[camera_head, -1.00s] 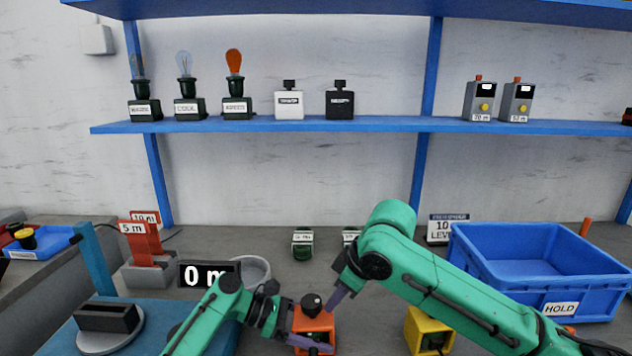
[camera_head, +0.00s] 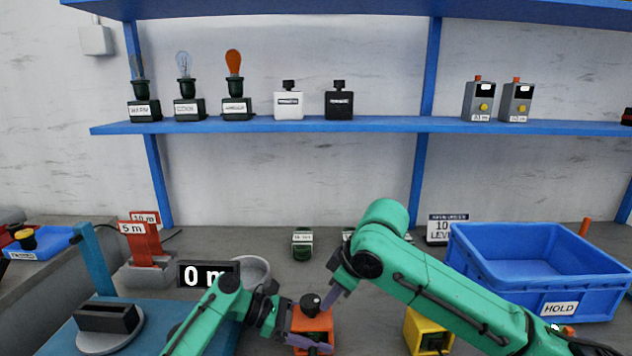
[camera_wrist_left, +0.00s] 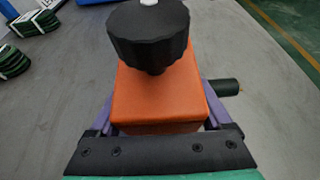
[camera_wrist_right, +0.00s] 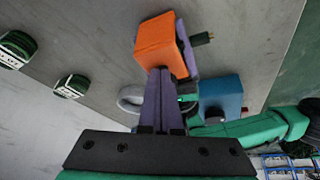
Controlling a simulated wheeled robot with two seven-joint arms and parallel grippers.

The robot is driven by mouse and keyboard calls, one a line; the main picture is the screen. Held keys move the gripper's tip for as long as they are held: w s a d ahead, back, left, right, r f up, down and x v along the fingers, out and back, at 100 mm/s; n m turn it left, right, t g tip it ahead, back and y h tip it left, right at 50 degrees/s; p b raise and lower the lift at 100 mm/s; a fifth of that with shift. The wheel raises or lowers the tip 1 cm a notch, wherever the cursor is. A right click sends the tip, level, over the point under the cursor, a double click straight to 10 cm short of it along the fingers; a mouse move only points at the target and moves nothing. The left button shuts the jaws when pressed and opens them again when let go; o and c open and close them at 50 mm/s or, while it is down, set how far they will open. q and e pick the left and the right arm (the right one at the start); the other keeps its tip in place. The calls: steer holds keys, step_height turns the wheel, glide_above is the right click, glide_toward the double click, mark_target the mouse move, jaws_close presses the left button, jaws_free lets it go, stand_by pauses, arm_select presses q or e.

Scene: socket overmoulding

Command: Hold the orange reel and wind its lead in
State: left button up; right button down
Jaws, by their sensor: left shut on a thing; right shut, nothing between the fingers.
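The orange reel (camera_head: 318,322) stands on the grey bench, with a black ribbed knob (camera_head: 310,303) on top. My left gripper (camera_head: 313,338) is shut on the orange reel, its purple fingers along the reel's sides in the left wrist view (camera_wrist_left: 158,100). The lead's dark stub end (camera_wrist_left: 222,87) sticks out to the right there, and also shows in the right wrist view (camera_wrist_right: 201,39). My right gripper (camera_head: 328,300) is shut and empty, its tips close beside the knob. In the right wrist view its fingers hide the knob; I cannot tell whether they touch it.
A yellow block-shaped unit (camera_head: 428,331) stands right of the reel, under my right arm. A blue HOLD bin (camera_head: 565,290) is at the right. A "0 m" display (camera_head: 209,273), a grey ring-shaped dish (camera_head: 254,268) and a blue platform (camera_head: 62,340) lie to the left.

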steer(key=shift+s+a, duration=0.15)
steer(key=shift+a, duration=0.2)
steer(key=shift+s+a, duration=0.3)
steer(key=shift+s, duration=0.15)
stand_by(0.4)
steer(key=shift+s+d, duration=0.2)
steer(key=shift+d, duration=0.15)
steer(key=shift+w+r, duration=0.6)
steer(key=shift+r, duration=3)
steer(key=shift+d+f, duration=0.2)
steer(key=shift+f, duration=0.95)
steer(key=shift+d+f, duration=0.15)
steer(key=shift+f, duration=1.05)
steer(key=shift+d+f, duration=0.2)
steer(key=shift+f, duration=0.95)
steer(key=shift+w+a, duration=0.15)
steer(key=shift+a, duration=0.55)
